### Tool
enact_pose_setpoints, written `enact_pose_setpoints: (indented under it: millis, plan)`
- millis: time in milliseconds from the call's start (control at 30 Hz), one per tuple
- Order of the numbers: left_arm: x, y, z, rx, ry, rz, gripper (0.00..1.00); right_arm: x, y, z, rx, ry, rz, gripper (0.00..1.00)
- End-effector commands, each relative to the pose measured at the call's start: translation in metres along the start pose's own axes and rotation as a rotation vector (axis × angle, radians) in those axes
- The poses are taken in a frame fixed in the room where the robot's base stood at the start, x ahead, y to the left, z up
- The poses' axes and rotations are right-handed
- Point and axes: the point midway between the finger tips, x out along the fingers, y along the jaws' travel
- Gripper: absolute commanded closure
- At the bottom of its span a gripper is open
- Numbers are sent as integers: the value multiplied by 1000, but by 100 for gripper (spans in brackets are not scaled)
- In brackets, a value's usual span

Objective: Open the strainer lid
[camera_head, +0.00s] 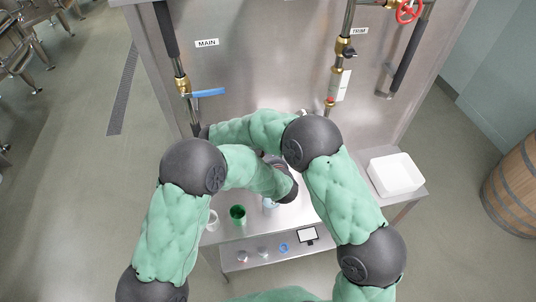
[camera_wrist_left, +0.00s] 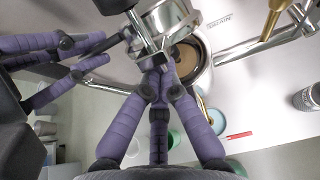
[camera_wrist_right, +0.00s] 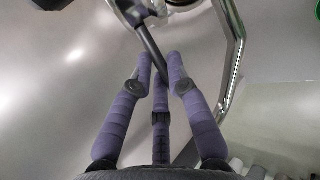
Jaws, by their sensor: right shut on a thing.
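In the left wrist view a round steel strainer body (camera_wrist_left: 168,22) with a clamp-like fitting sits at the top. Beside it is a round opening with a brownish inside (camera_wrist_left: 188,62). My left gripper (camera_wrist_left: 160,76) has its fingertips close together just below the steel fitting; whether they touch it is unclear. My right gripper (camera_wrist_right: 160,70) is shut on a dark bar-like handle (camera_wrist_right: 148,42), which runs up to a round fitting at the top of the right wrist view. In the head view my arms hide the strainer and both grippers.
A blue-handled valve (camera_head: 208,92) and a red wheel (camera_head: 408,10) are on the pipes. A steel pipe (camera_wrist_right: 236,60) runs beside my right gripper.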

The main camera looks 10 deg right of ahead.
Motion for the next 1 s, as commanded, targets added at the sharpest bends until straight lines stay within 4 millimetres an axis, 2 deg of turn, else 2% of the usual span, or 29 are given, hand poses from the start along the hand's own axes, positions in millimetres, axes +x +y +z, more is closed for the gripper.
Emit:
enact_pose_setpoints:
  millis: [33, 67, 100, 133, 633, 1000]
  plan:
    - [1, -1, 8, -7, -14, 0, 100, 0, -2, 0, 0, -1, -5, 100]
    - [1, -1, 8, -8, -15, 0, 100, 0, -3, 0, -1, -1, -5, 74]
    - [1, -1, 8, -8, -15, 1, 100, 0, -3, 0, -1, -2, -6, 63]
    - [1, -1, 9, -8, -15, 1, 100, 0, -3, 0, -1, -2, -6, 58]
    - [0, 0, 6, -6, -12, 0, 100, -3, 1, 2, 0, -1, -4, 58]
    - [0, 0, 4, -4, -9, 0, 100, -48, 38, 20, 2, 0, -1, 58]
